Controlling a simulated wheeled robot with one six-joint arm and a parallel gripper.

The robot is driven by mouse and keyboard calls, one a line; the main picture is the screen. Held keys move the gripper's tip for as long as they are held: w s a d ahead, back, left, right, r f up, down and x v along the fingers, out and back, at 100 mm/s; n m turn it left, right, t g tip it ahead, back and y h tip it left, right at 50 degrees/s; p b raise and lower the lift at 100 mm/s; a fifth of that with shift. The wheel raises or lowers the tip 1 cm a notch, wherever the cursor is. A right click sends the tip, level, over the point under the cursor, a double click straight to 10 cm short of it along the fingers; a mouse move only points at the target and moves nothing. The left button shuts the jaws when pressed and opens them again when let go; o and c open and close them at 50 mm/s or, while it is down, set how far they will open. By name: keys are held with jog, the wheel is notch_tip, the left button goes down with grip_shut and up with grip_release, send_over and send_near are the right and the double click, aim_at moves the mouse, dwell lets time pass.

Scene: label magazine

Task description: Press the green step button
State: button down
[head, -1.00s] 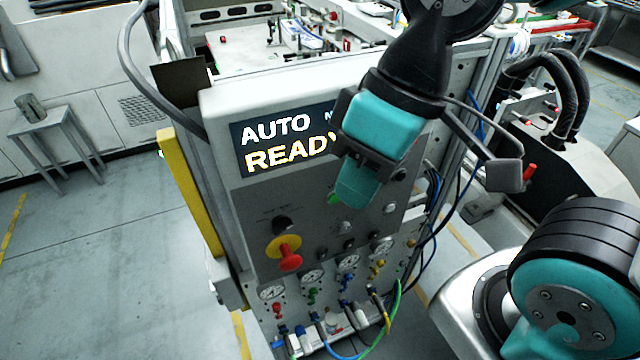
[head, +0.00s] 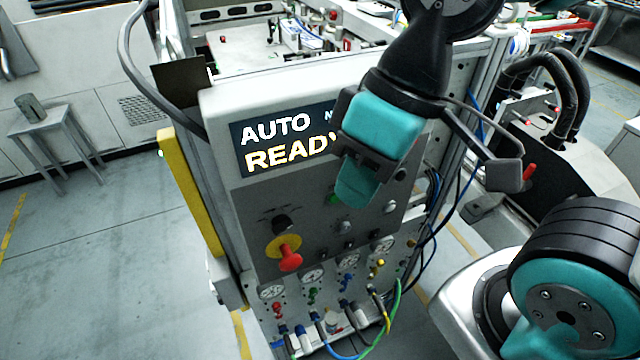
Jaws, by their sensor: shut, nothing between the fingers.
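The green step button (head: 332,198) shows as a small green patch on the grey control panel, at the lower left of my fingertips and partly hidden by them. My gripper (head: 354,194) is shut and empty, with its teal fingers pointing down in front of the panel. Whether the fingertips touch the button or stand just clear of it cannot be told from this view. The display (head: 285,140) above reads AUTO and READY, and its right side is covered by the gripper.
A red mushroom knob on a yellow ring (head: 289,258) sits lower left on the panel. Several gauges (head: 347,263), coloured fittings and hoses run along the bottom. A yellow post (head: 190,190) stands at the panel's left.

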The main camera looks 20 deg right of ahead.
dwell(0.4)
notch_tip(320, 180, down, 20)
jog(key=b, duration=2)
